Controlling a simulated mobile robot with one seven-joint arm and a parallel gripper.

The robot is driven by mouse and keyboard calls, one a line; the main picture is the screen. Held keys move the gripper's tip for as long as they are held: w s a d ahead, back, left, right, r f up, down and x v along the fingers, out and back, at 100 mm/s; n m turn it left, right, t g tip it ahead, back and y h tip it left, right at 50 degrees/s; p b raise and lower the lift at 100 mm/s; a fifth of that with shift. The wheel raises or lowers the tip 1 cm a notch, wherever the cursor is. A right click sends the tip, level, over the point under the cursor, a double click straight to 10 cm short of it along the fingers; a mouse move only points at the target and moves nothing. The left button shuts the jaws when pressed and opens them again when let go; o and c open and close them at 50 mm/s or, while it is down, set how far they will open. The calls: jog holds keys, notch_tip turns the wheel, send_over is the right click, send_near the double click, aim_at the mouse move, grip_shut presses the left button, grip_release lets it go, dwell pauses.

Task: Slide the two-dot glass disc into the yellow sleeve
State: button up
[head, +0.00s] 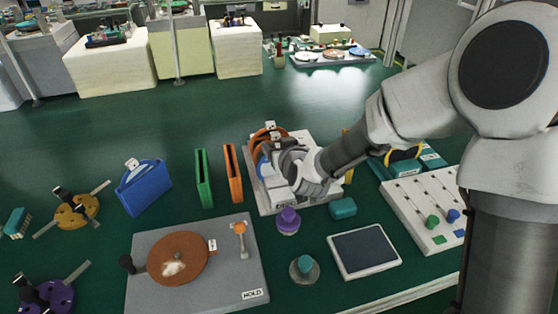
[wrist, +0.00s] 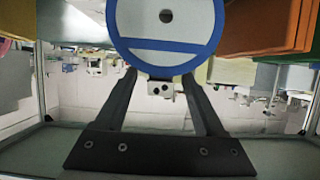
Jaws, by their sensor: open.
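The two-dot glass disc (wrist: 166,55) has a blue rim and a pale face, and fills the top of the wrist view. Its white tab (wrist: 160,88) with two dark dots lies between my fingers. My gripper (wrist: 160,95) is open, a finger on each side of the tab, with gaps showing. In the head view my gripper (head: 275,149) is over a pale rack (head: 263,202), and a blue edge of a disc (head: 262,168) shows beside it. A narrow yellow piece (head: 347,168), partly behind my arm, may be the yellow sleeve; I cannot tell.
Green (head: 203,178) and orange (head: 233,174) sleeves stand left of the rack. A blue sleeve (head: 145,190) holds a disc. An orange disc (head: 262,137) stands in the rack. A purple knob (head: 288,221), teal block (head: 342,208) and grey plate (head: 233,285) lie in front.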

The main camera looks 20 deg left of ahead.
jog(key=shift+s, duration=0.1)
grip_shut()
